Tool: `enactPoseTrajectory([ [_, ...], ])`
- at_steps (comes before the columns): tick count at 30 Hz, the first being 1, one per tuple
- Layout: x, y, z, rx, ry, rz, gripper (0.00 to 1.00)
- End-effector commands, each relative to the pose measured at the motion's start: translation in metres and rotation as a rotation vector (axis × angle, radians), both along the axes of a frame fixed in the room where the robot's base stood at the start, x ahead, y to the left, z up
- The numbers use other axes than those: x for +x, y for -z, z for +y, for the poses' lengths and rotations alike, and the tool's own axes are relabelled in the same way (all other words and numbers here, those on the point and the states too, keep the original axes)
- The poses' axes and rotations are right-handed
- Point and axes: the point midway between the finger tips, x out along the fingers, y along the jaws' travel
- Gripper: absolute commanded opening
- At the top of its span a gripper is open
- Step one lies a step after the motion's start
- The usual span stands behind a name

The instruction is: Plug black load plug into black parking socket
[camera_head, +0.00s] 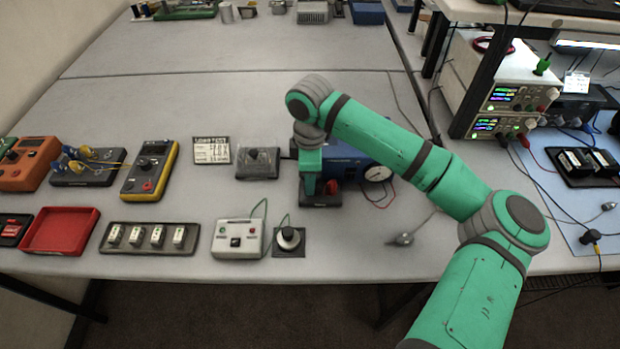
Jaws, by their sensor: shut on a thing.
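My gripper (313,193) points down over a small dark block (322,201) near the middle of the table. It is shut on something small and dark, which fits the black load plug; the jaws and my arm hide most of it. A red plug (332,187) stands upright on the same block, just right of my gripper. The black parking socket appears to be under my gripper and is hidden. I cannot tell whether the held plug is above the socket or in it.
A blue box (345,158) and a round gauge (377,173) with red and dark wires stand close behind right. A grey box (258,162) is at left. A knob on a dark plate (289,241) and a white switch box (237,238) lie front left. Table right of the block is fairly clear.

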Motion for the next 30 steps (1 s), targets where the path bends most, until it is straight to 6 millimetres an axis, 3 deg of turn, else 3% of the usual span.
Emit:
enactPoseTrajectory([
  [1,-0.002,0.007,0.0,-0.001,0.0,0.009,0.0],
  [25,-0.002,0.017,0.0,0.0,0.002,0.011,0.0],
  [26,-0.002,0.017,0.0,0.0,0.002,0.011,0.19],
  [27,-0.002,0.017,0.0,0.0,0.002,0.011,0.29],
  [30,-0.002,0.017,0.0,0.0,0.002,0.011,0.34],
])
